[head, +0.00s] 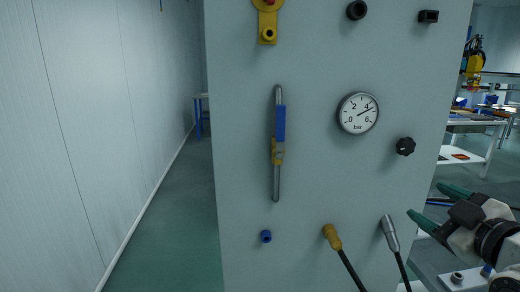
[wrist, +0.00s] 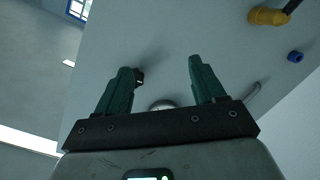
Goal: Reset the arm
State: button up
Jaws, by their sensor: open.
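My gripper (head: 426,201) is at the lower right in the head view, beside the right edge of the panel (head: 320,190). Its two green fingers are apart with nothing between them, and they point left toward the panel. In the wrist view my gripper (wrist: 160,66) also shows open and empty, with the panel face (wrist: 215,30) beyond the fingers. A black knob (wrist: 139,77) shows beside the left finger there, and part of the round gauge (wrist: 162,105) shows low between the fingers. I cannot tell the exact gap to the panel.
The panel carries a pressure gauge (head: 358,113), a black knob (head: 405,146), a blue-handled valve on a pipe (head: 280,125) and a blue fitting (head: 266,236). A yellow hose end (head: 332,237) and a grey hose end (head: 390,234) project low down. White workbenches (head: 470,127) stand behind right.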

jog(key=s+a+f+m+g, duration=0.2)
jog(key=f, duration=0.7)
jog(key=s+a+f+m+g, duration=0.2)
jog(key=s+a+f+g, duration=0.1)
jog(key=f, duration=0.6)
jog(key=s+a+f+m+g, duration=0.1)
jog(key=s+f+g, duration=0.4)
jog(key=s+f, duration=0.6)
jog(key=s+a+f+m+g, duration=0.2)
jog(key=s+f+g, duration=0.3)
jog(key=s+f, duration=0.7)
jog(key=s+m, duration=0.1)
jog(key=s, duration=0.2)
jog(key=shift+s+a+m, duration=0.15)
jog(key=shift+s+m, duration=0.1)
jog(key=shift+m, duration=0.15)
